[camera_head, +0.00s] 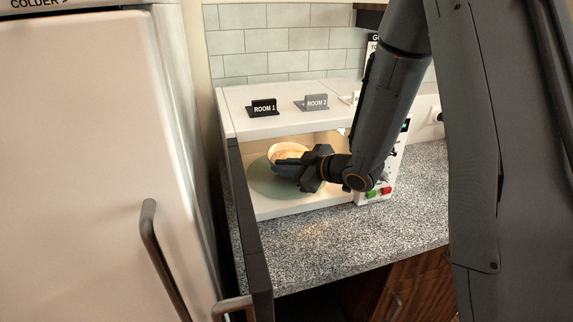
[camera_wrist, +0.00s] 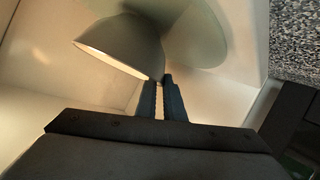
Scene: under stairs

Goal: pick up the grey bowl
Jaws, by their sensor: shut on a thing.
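The grey bowl (camera_head: 289,151) is inside the open microwave (camera_head: 300,128), over its round turntable (camera_head: 262,183). The bowl's lit inside shows in the head view, and its grey outer wall fills the upper middle of the wrist view (camera_wrist: 125,42). My gripper (camera_head: 283,163) reaches in from the right through the open front. Its two fingers (camera_wrist: 161,80) are close together and shut on the bowl's rim. Part of the bowl is hidden behind my gripper in the head view. I cannot tell whether the bowl touches the turntable.
The microwave door (camera_head: 249,235) stands open on the left, beside a white fridge (camera_head: 85,150). Small room signs (camera_head: 264,107) stand on the microwave's top. Red and green buttons (camera_head: 379,192) are on its right panel. The speckled counter (camera_head: 335,235) in front is clear.

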